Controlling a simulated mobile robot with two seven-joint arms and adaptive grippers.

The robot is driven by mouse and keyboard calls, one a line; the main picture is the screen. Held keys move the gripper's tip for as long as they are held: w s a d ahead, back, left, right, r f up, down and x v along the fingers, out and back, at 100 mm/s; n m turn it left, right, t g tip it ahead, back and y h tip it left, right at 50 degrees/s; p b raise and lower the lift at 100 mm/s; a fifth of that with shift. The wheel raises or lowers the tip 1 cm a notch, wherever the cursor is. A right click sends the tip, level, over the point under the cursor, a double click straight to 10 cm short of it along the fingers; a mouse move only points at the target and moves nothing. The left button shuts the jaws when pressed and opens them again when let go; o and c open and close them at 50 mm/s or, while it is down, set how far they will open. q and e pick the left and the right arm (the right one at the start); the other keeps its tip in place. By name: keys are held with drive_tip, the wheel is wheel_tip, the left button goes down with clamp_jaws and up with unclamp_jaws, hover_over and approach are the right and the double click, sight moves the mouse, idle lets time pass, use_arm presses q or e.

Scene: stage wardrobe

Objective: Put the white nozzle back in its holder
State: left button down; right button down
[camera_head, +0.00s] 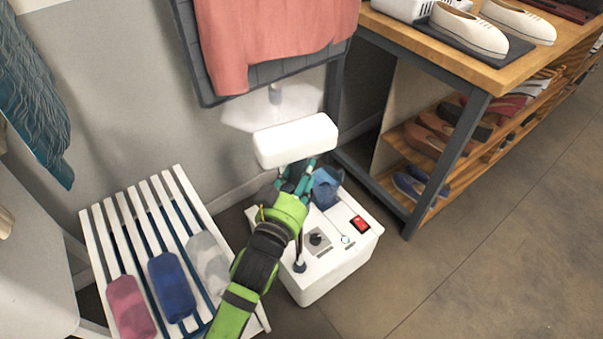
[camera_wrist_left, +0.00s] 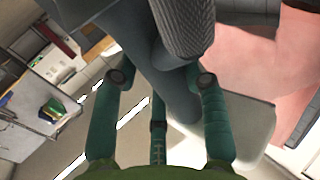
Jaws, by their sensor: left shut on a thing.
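The white nozzle (camera_head: 295,140) is a wide rounded block, held up in front of the wall below the hanging pink garment. My left gripper (camera_head: 298,172) is below it, shut on its grey handle, which shows between the teal fingers (camera_wrist_left: 158,95) in the left wrist view. Part of the white head (camera_wrist_left: 245,122) shows to the right there, with a ribbed grey hose (camera_wrist_left: 188,25) above. My right gripper is not seen.
A white steamer base (camera_head: 340,262) with a red switch (camera_head: 360,223) stands on the floor beneath my gripper. A slatted white bench (camera_head: 97,230) with rolled cloths (camera_head: 172,285) is to the left. A wooden-topped shoe shelf (camera_head: 455,62) is at right. Floor at lower right is clear.

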use_arm(q)
drive_tip(key=shift+r+p, duration=0.15)
drive_tip(key=shift+p, duration=0.15)
drive_tip(key=shift+f+b, duration=0.45)
drive_tip(key=shift+f, duration=0.2)
idle(0.4)
drive_tip(key=c, duration=0.9)
unclamp_jaws()
drive_tip(key=shift+c, duration=0.2)
drive_tip(key=shift+f, duration=0.15)
drive_tip(key=shift+s, duration=0.15)
drive_tip(key=shift+p+v, duration=0.75)
drive_tip(key=shift+v, duration=0.55)
drive_tip(key=p+v, duration=0.2)
drive_tip(key=v, duration=0.6)
drive_tip(key=shift+a, duration=0.1)
